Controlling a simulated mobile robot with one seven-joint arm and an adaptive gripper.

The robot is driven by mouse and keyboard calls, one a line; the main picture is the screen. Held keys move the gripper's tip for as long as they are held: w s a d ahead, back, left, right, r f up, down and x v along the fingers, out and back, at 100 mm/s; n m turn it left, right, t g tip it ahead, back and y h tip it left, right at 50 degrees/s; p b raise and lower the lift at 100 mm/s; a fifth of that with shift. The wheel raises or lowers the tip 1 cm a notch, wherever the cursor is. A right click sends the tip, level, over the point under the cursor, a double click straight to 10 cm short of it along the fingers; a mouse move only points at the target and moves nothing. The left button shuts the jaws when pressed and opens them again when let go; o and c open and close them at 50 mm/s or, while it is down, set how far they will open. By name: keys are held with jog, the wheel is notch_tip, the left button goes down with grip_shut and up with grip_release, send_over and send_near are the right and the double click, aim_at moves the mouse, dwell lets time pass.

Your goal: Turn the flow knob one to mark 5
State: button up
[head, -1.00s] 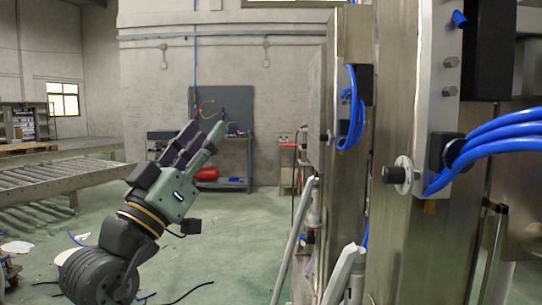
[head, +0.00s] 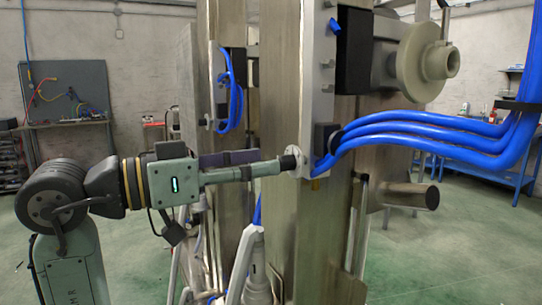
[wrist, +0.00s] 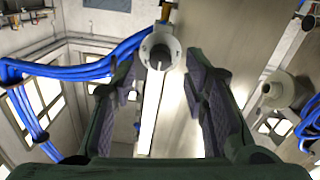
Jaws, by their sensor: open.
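The flow knob (head: 288,163) is a small black cylinder on a pale round plate (head: 297,156), fixed to the side of the near metal column. My gripper (head: 274,165) points at it from the left, with its fingertips close to the knob in the head view. In the wrist view the knob's plate (wrist: 160,41) lies ahead, between the two open fingers (wrist: 160,68). I cannot tell whether the fingers touch the knob. The scale marks are too small to read, so the knob's setting is unclear.
Thick blue hoses (head: 425,136) run rightward from just beside the knob. A second column with a similar knob (head: 209,122) and blue hoses stands behind, left. A large cream flange (head: 428,62) juts out above right. Pale supports (head: 245,262) stand below my arm.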

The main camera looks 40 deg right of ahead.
aim_at(285, 163)
jog(key=x, duration=0.3)
jog(key=shift+d, duration=0.25)
jog(key=shift+c, duration=0.6)
grip_shut()
